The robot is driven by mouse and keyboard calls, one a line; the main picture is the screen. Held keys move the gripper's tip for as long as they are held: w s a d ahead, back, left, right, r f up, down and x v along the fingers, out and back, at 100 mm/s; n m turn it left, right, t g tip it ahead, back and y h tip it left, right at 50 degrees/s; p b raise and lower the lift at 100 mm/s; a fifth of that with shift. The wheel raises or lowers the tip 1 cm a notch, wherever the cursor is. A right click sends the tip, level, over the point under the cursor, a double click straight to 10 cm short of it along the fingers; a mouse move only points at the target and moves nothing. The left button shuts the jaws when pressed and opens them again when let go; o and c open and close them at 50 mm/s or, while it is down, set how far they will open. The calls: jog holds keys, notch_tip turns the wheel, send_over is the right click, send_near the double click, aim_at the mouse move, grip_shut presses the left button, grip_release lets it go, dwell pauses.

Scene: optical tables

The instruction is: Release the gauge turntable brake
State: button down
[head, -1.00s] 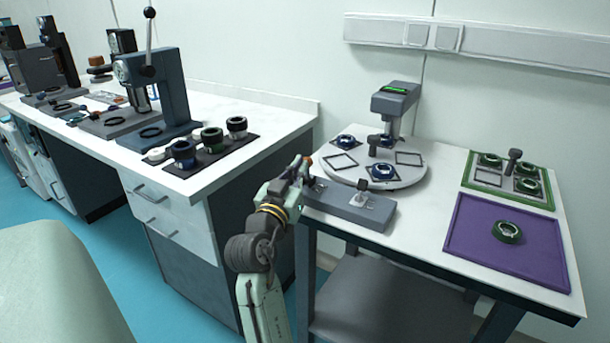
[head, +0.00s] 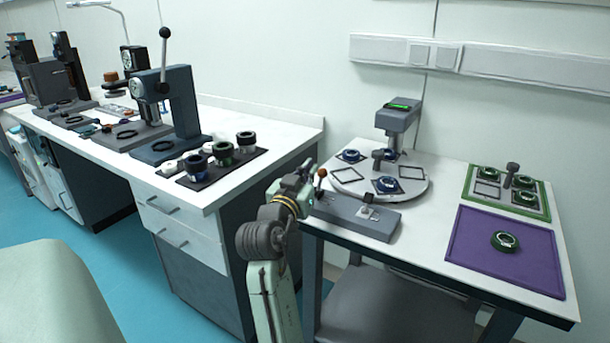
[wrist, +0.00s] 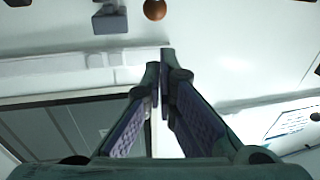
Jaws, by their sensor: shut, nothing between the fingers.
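The gauge turntable (head: 420,186) is a round pale plate on the right table, bearing blue rings and dark square frames. Behind it stands a grey gauge head (head: 397,120) with a green display. A grey control box (head: 345,212) lies along the table's front left. An orange-brown ball knob (head: 321,172) on a thin lever rises at the box's left end. My gripper (head: 308,165) is just left of the knob, shut and empty. In the wrist view the fingers (wrist: 162,60) converge, with the knob (wrist: 154,9) beyond their tips, apparently apart. The lever's base is partly hidden.
A small switch with a dark knob (head: 368,198) sits on the box. A purple tray (head: 470,262) with a green ring and a green-edged tray (head: 547,214) fill the table's right. The left bench (head: 285,128) carries presses and a mat of ring parts (head: 255,152).

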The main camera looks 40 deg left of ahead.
jog(key=s+d+r+b, duration=0.2)
jog(key=s+d+r, duration=0.1)
jog(key=s+r, duration=0.3)
jog(key=shift+s+d+r, duration=0.35)
jog(key=shift+s+d, duration=0.05)
jog(key=shift+s, duration=0.1)
